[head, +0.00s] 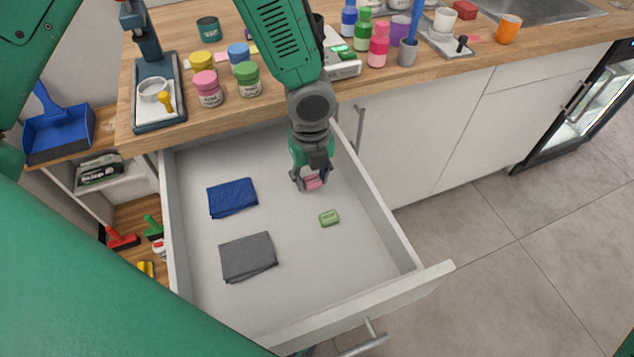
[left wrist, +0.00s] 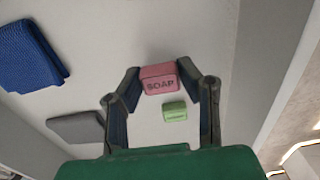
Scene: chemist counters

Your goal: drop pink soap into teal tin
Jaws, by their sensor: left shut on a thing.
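The pink soap (head: 313,183) is between the fingertips of my left gripper (head: 311,177), inside the open drawer. In the left wrist view the pink soap (left wrist: 160,79), lettered SOAP, sits between both fingers of the left gripper (left wrist: 159,72), which is shut on it. I cannot tell whether the soap is clear of the drawer floor. A dark teal tin (head: 208,30) stands on the wooden counter at the back left, away from the gripper. My right gripper is not in view.
The drawer (head: 300,270) also holds a green soap (head: 329,218), a blue cloth (head: 232,198) and a grey cloth (head: 248,257). Several coloured jars, such as a pink one (head: 207,88), stand before the tin. A dark blue stand (head: 160,100) is left of them.

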